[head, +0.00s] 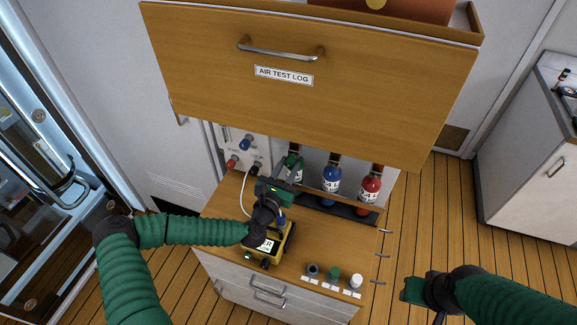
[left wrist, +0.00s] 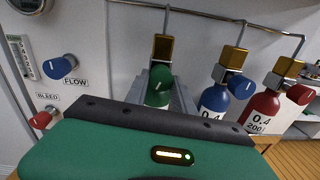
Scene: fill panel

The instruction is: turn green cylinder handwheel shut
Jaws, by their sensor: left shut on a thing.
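The green cylinder (head: 298,173) stands at the left of a row of three cylinders in the rack. Its green handwheel (left wrist: 160,77) shows in the left wrist view, below a brass block. My left gripper (head: 290,162) reaches the handwheel from the front, and its grey fingers (left wrist: 160,92) lie on both sides of it, shut on it. The gripper body hides most of the green cylinder. My right gripper (head: 411,290) is off to the right, over the floor and away from the rack; its jaws are not clear.
A blue cylinder (head: 331,181) and a red cylinder (head: 370,190) stand close to the right. A panel with a blue FLOW knob (left wrist: 61,68) and red BLEED knob (left wrist: 40,119) is left. A yellow device (head: 284,242) sits under my left arm. The AIR TEST LOG drawer (head: 350,100) overhangs.

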